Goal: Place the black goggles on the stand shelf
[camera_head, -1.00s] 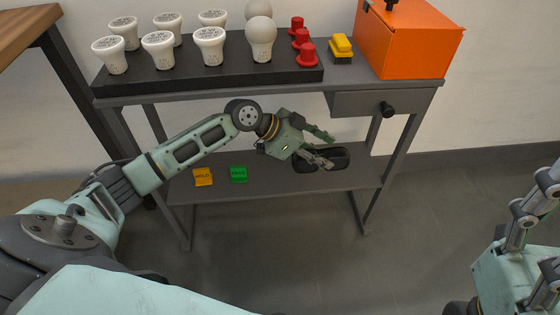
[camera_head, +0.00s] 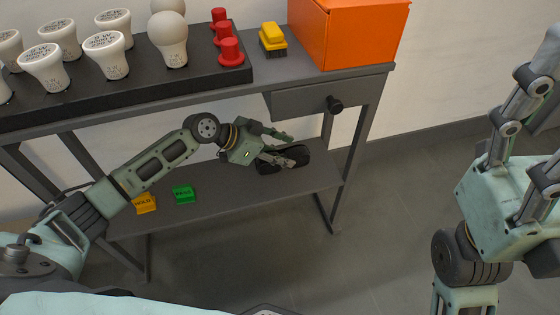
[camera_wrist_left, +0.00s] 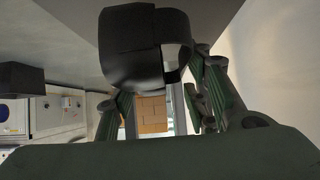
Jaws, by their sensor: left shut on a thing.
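The black goggles (camera_head: 297,154) are at the right part of the lower shelf (camera_head: 225,196) of the grey stand. My left gripper (camera_head: 287,149) reaches in from the left and is shut on the goggles. In the left wrist view the goggles (camera_wrist_left: 145,50) show as a large dark shape between the fingers. They look to be at or just above the shelf surface; I cannot tell whether they touch it. My right gripper (camera_head: 545,130) is at the right edge of the head view, away from the stand, fingers spread and empty, tips partly cut off.
A yellow tag (camera_head: 145,204) and a green tag (camera_head: 184,195) lie on the shelf's left part. Above, the stand top holds a black tray (camera_head: 140,90) with several bulbs and red caps, a yellow brush (camera_head: 272,38) and an orange box (camera_head: 350,35). A drawer (camera_head: 300,104) hangs above the goggles.

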